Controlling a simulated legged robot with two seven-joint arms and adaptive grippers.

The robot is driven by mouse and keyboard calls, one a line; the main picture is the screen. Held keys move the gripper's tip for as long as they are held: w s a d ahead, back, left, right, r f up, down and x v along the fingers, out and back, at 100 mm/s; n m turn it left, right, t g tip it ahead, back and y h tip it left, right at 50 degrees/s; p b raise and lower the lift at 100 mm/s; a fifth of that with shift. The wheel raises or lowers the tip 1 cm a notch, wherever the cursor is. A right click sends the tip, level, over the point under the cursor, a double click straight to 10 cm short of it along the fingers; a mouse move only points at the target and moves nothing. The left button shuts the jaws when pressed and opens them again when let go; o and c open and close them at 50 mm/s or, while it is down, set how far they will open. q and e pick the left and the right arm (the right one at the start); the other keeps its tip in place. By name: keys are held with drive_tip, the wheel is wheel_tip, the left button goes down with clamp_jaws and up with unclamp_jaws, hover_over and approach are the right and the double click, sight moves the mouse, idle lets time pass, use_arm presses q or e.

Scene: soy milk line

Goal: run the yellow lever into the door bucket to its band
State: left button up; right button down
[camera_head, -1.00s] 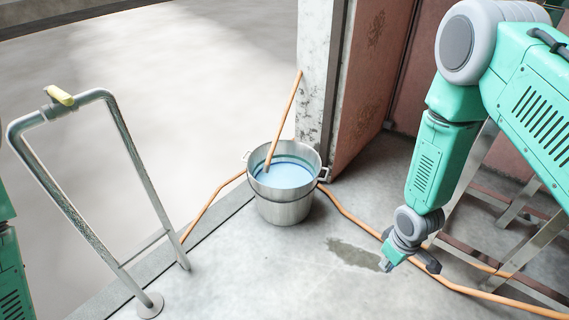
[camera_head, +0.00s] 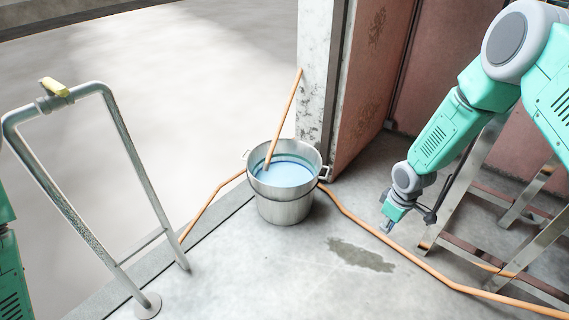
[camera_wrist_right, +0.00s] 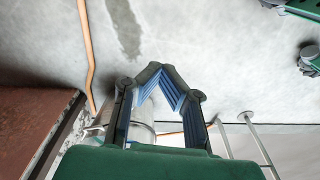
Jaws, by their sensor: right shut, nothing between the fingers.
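The yellow lever (camera_head: 54,87) sits on a valve at the top left corner of a bent metal pipe stand. The metal door bucket (camera_head: 285,208) stands on the floor beside the door pillar. It holds pale bluish liquid, with a dark band around its inner wall and a wooden stick leaning in it. My right gripper (camera_head: 387,226) is shut and empty, right of the bucket and apart from it. In the right wrist view its fingers (camera_wrist_right: 160,78) partly cover the bucket (camera_wrist_right: 141,132). My left gripper is out of view; only green parts of that arm show at the left edge.
An orange hose (camera_head: 352,217) runs along the floor behind the bucket and below my right gripper. A metal frame (camera_head: 464,187) stands at the right. The reddish door (camera_head: 372,85) and pillar (camera_head: 318,75) rise behind the bucket. Floor in front is clear, with a damp patch (camera_head: 360,255).

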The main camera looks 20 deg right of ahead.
drive_tip(key=shift+r, duration=0.1)
drive_tip(key=s+a+m+p, duration=0.1)
drive_tip(key=s+a+p, duration=0.1)
drive_tip(key=s+p, duration=0.3)
drive_tip(key=s, duration=0.3)
drive_tip(key=shift+s+a, duration=0.2)
drive_tip(key=shift+a, duration=0.2)
drive_tip(key=shift+s, duration=0.1)
drive_tip(key=s+a+m+p, duration=0.2)
drive_tip(key=s+a+p, duration=0.3)
drive_tip(key=s, duration=0.6)
drive_tip(key=shift+s+a, duration=0.2)
drive_tip(key=shift+a, duration=0.3)
